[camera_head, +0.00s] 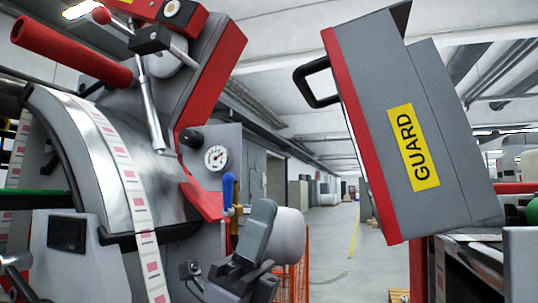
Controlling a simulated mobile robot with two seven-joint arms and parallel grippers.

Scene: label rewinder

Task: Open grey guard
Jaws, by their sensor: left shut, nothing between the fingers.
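The grey guard (385,95) is a large box-like cover at the right, with a red edge strip and a yellow label reading GUARD. It is tilted, its top leaning left. A black loop handle (316,84) sticks out from its left side near the top. My left gripper (259,227) seems to be the grey shape low in the middle, pointing up. It is shut and empty, below and left of the handle and apart from the guard. Its arm is mostly hidden. My right gripper is not in view.
The label rewinder (180,190) fills the left side, with a label strip (127,170), a red handle (70,50), a pressure gauge (215,157) and a blue valve lever (228,188). Dark machinery (470,262) stands below the guard. Open air lies between rewinder and guard.

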